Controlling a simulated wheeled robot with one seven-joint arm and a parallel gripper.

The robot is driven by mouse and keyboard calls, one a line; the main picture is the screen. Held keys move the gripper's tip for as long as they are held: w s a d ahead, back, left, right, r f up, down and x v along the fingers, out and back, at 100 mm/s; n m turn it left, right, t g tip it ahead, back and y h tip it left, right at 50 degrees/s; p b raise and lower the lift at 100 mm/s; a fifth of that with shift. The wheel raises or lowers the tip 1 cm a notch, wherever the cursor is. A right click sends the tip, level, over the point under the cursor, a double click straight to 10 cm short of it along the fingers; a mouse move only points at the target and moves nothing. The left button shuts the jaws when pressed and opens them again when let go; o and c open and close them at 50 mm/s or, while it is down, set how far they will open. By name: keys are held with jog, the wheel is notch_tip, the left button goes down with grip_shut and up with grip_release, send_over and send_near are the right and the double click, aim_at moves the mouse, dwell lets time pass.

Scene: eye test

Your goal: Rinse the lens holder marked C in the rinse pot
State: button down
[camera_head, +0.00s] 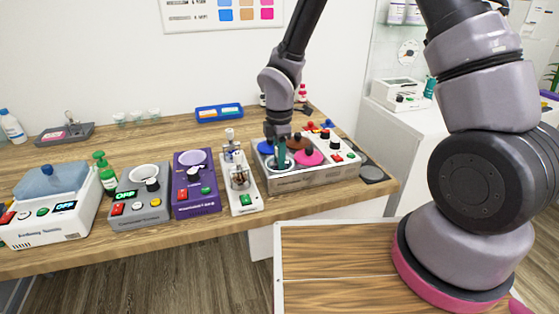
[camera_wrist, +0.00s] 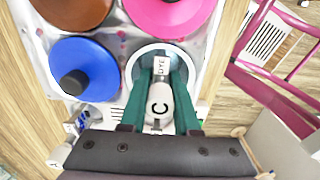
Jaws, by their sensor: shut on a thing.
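My gripper (camera_head: 281,163) points down at the open, pale-rimmed pot at the front left of the white multi-pot unit (camera_head: 325,178). In the wrist view, its teal fingers (camera_wrist: 161,95) are shut on a white lens holder marked C (camera_wrist: 158,106). The holder's far end lies within the outline of the open pot (camera_wrist: 139,58), where a small label reading DYE (camera_wrist: 162,66) shows. I cannot tell how deep the holder sits, or whether this is the rinse pot. The holder is hidden by the fingers in the head view.
Blue (camera_wrist: 84,68), brown (camera_wrist: 72,8) and pink (camera_wrist: 168,14) knobbed lids crowd the open pot. Left of the unit stand a white device with a glass part (camera_head: 240,190), a purple device (camera_head: 195,190) and a grey device (camera_head: 139,200).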

jog(key=shift+r, duration=3.5)
